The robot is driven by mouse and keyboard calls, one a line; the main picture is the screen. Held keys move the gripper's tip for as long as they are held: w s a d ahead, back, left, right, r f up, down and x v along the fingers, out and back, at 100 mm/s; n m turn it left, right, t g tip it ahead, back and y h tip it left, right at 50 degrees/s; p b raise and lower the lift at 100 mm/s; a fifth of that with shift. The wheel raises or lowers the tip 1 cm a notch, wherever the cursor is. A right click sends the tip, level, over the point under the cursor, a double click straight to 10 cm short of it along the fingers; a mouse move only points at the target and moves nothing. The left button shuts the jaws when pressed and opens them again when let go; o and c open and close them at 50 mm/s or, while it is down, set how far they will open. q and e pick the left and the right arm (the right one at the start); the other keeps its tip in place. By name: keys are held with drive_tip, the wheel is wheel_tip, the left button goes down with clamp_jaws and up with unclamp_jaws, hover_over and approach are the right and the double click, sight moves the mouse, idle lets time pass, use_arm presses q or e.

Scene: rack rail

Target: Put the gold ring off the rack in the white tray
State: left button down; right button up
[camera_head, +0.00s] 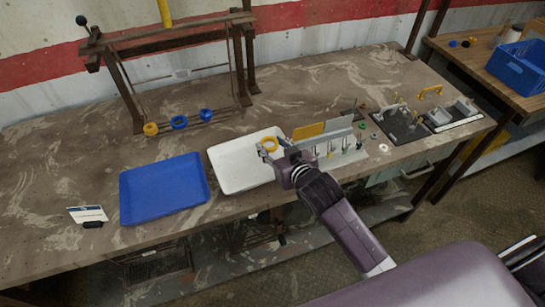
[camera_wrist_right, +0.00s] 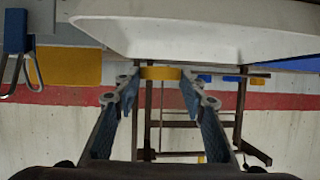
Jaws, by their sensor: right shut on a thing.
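A gold ring (camera_head: 270,139) is held in my right gripper (camera_head: 272,149), over the white tray (camera_head: 228,160). In the right wrist view the gold ring (camera_wrist_right: 161,73) sits between the two fingertips of my right gripper (camera_wrist_right: 160,85), and the white tray (camera_wrist_right: 200,38) shows close by. Its exact height above the tray is hard to tell. The dark brown rack (camera_head: 130,75) stands at the back left. Another gold ring (camera_head: 150,130) is at the rack's foot, beside two blue rings (camera_head: 179,123). My left gripper is not in view.
A blue tray (camera_head: 163,188) lies left of the white tray. A small card stand (camera_head: 90,216) is at the front left. Right of my gripper are a yellow panel (camera_head: 308,131), upright tools and dark fixture plates (camera_head: 402,126). A blue bin (camera_head: 517,66) stands on the side table.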

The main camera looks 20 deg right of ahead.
drive_tip(key=shift+f, duration=2.6)
drive_tip(key=shift+f, duration=0.15)
drive_tip(key=o, duration=1.2)
drive_tip(key=shift+c, duration=0.2)
drive_tip(key=b+v, duration=0.1)
drive_tip(key=v, duration=1.1)
